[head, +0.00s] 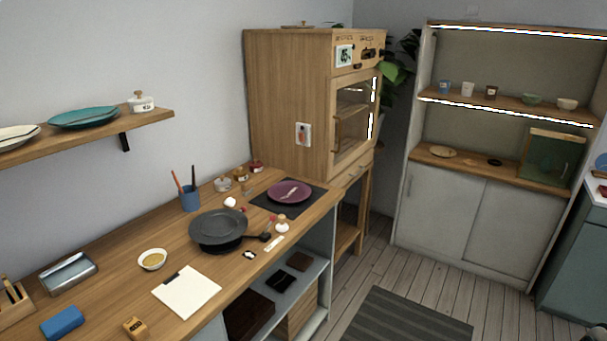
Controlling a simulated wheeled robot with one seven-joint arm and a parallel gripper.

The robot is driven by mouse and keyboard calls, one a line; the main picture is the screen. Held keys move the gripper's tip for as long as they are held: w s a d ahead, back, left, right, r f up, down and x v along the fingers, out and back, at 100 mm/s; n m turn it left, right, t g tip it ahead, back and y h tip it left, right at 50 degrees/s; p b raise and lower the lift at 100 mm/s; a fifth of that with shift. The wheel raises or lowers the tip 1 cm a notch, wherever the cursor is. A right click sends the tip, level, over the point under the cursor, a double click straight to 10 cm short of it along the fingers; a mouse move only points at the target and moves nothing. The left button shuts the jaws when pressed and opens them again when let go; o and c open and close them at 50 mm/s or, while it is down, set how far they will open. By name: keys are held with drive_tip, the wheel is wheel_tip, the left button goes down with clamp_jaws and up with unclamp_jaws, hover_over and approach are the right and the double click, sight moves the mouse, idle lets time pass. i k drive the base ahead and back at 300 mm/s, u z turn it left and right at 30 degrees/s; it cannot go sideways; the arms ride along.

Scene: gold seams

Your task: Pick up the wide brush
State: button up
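A blue cup (190,200) stands on the wooden counter near the wall. Thin-handled tools (177,181) stick up from it, one reddish and one dark; their lower ends are hidden in the cup. A small pale flat strip (274,243) lies at the counter's front edge, right of the dark pan. I cannot tell for sure which of these, if any, is the wide brush. My gripper is not in view; only a small dark shape shows at the bottom right corner, and I cannot tell what it is.
The wooden counter (120,275) carries a dark pan (218,228), a purple plate (289,192) on a dark mat, a small bowl (152,259), paper (186,292) and a blue block (62,322). A wooden oven cabinet (290,100) stands behind. The floor to the right is open, with a striped rug (400,322).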

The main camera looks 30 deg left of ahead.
sight(247, 187)
drive_tip(key=u, duration=0.1)
drive_tip(key=i, duration=1.6)
drive_tip(key=u, duration=1.1)
drive_tip(key=i, duration=1.1)
drive_tip(key=u, duration=1.35)
drive_tip(key=i, duration=0.45)
drive_tip(key=u, duration=0.3)
